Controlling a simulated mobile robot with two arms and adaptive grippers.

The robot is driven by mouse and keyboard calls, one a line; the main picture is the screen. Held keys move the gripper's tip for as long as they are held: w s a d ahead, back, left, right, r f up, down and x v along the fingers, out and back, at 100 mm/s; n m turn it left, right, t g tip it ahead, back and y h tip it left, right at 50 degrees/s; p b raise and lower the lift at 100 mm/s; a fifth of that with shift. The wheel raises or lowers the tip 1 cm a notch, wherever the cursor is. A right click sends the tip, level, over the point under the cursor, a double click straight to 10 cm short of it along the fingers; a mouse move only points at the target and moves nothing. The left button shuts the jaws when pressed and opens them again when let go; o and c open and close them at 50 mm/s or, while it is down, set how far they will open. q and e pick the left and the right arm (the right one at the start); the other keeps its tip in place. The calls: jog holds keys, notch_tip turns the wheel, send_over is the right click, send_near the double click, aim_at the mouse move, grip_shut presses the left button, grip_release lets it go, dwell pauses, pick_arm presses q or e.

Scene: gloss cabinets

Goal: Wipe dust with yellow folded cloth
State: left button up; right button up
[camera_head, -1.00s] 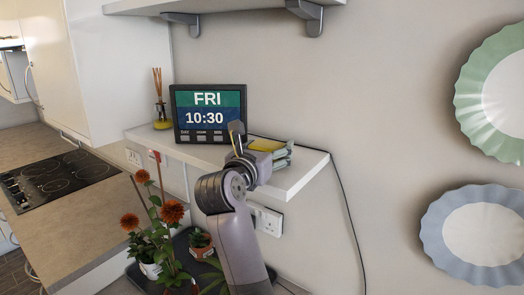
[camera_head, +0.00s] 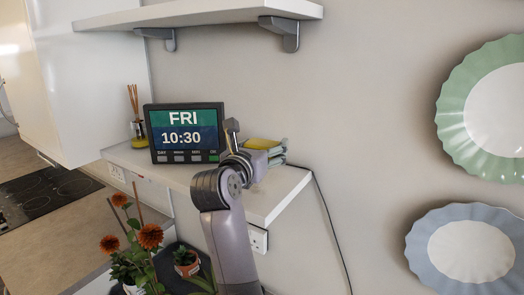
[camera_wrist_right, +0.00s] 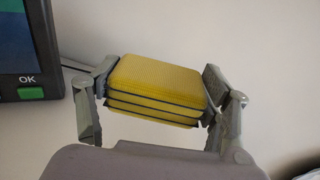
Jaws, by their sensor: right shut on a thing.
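The yellow folded cloth (camera_wrist_right: 158,82) sits between the two fingers of my right gripper (camera_wrist_right: 160,95) in the right wrist view. Its layers have dark edges. In the head view my right gripper (camera_head: 245,155) is over the white wall shelf (camera_head: 275,196), and a yellow bit of the cloth (camera_head: 262,143) shows beside it. The gripper is shut on the cloth. My own arm and gripper hide part of the shelf top. I cannot make out any dust. My left gripper is in no view.
A clock display (camera_head: 184,133) stands on the shelf just left of my right gripper, with a reed diffuser (camera_head: 138,130) beyond it. Orange flowers (camera_head: 149,237) stand below. A cable (camera_head: 331,220) hangs at the right. An upper shelf (camera_head: 200,14) and wall plates (camera_head: 487,108) are around.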

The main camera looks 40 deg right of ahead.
aim_at(255, 145)
jog(key=shift+s+a+r, duration=0.2)
jog(key=shift+a+r, duration=0.55)
jog(key=shift+r, duration=0.15)
jog(key=shift+w+a+r, duration=0.1)
jog(key=shift+a+r, duration=0.05)
jog(key=shift+a, duration=0.3)
jog(key=shift+w+d, duration=0.15)
jog(key=shift+d, duration=0.05)
jog(key=shift+w+d+f, duration=0.15)
jog(key=shift+d+f, duration=0.1)
jog(key=shift+f, duration=0.05)
jog(key=shift+d+r+p, duration=0.1)
jog(key=shift+p, duration=0.2)
jog(key=shift+r, duration=0.3)
jog(key=shift+a+r+p, duration=0.35)
jog(key=shift+r+p, duration=0.35)
jog(key=shift+r, duration=0.55)
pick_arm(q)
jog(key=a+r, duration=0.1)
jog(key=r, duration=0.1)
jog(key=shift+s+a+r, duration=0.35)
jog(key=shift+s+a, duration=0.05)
pick_arm(e)
jog(key=shift+d, duration=0.15)
